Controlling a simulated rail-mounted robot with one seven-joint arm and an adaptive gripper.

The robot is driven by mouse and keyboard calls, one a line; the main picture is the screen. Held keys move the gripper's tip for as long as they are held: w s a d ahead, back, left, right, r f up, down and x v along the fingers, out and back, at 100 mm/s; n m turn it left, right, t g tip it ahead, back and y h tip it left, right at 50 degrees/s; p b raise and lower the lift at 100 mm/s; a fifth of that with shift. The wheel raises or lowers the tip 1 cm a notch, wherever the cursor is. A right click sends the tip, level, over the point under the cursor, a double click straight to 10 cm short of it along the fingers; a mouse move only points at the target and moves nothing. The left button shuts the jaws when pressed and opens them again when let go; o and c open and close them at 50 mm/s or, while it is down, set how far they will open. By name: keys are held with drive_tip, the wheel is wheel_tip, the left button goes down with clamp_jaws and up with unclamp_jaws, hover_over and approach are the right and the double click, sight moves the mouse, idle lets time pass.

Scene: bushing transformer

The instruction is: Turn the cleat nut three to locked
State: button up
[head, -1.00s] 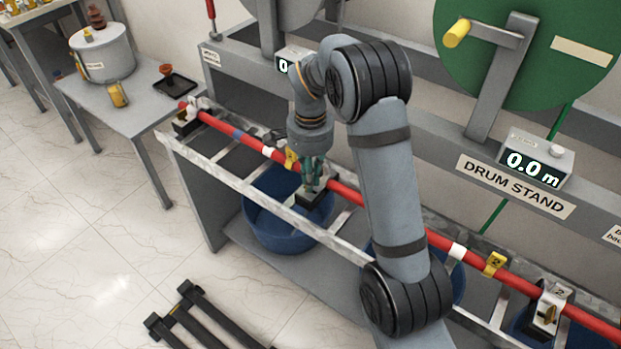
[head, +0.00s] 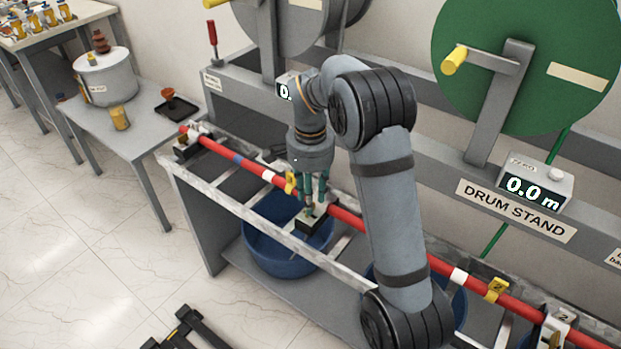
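My gripper (head: 315,203) points down at a dark cleat with a pale top (head: 309,224) on the red cable (head: 345,215). Its two teal fingers show a gap between them, with their tips at or just above the cleat's top. The nut is too small and too covered by the fingers to make out, so I cannot tell whether they grip it. Another cleat (head: 187,148) holds the cable's left end. A further cleat (head: 552,331) at the lower right bears a tag with a 2. I see no readable number on the middle cleat.
The cable runs along a grey ladder-like rack (head: 230,205) above a blue tub (head: 262,254). The drum stand (head: 440,180) with its green drum (head: 590,85) rises behind. A side table (head: 140,130) with a pot (head: 104,78) stands at the left. My arm hides some of the cable.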

wheel_tip(320, 180, up, 9)
drive_tip(key=shift+r, duration=0.2)
idle(0.5)
wheel_tip(320, 180, down, 12)
drive_tip(key=shift+f, duration=0.1)
idle(0.4)
